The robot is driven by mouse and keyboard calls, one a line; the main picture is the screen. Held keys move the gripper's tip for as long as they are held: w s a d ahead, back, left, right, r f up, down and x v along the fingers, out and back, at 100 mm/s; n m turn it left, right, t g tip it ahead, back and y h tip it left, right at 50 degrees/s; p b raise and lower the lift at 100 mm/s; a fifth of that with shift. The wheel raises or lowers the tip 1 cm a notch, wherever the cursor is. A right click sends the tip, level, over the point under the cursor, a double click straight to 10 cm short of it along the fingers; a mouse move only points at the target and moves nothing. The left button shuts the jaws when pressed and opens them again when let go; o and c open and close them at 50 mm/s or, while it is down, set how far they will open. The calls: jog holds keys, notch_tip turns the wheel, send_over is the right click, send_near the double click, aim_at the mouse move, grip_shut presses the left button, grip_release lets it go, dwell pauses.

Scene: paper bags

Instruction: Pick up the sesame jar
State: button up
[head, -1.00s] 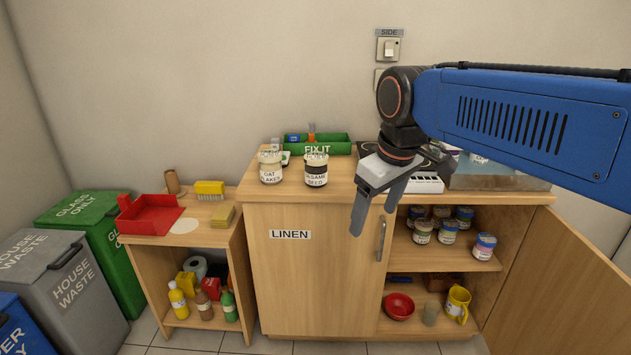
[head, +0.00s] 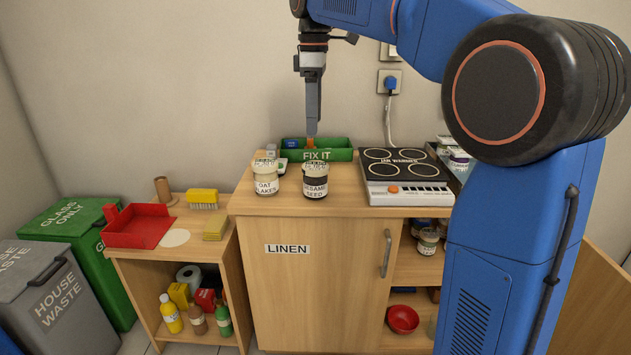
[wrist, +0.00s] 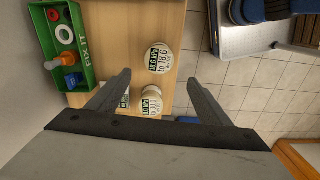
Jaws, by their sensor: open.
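The sesame jar (head: 315,182), with a dark body, white label and pale lid, stands upright on the cabinet top at the right of the oat flakes jar (head: 265,178). My gripper (head: 312,133) points down above and appears slightly behind it, seen edge-on, apart from it. In the wrist view my gripper (wrist: 159,80) is open and empty. The sesame jar's lid (wrist: 161,58) shows just beyond the fingertips, and the oat flakes lid (wrist: 152,104) lies between the fingers, below them.
A green FIX IT tray (head: 340,154) holding small items stands behind the jars. A hot plate (head: 402,170) is to the right. A small light item (head: 285,161) lies near the tray. Bare wood (head: 340,202) lies right of the sesame jar. My arm hides the right side.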

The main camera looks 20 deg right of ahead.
aim_at(314, 166)
notch_tip(314, 166, down, 12)
jog(key=shift+r, duration=0.1)
jog(key=shift+w+d+f, duration=0.1)
jog(key=shift+f, duration=1.25)
jog(key=shift+d+f, duration=0.1)
jog(key=shift+f, duration=1.25)
jog(key=c, duration=1.3)
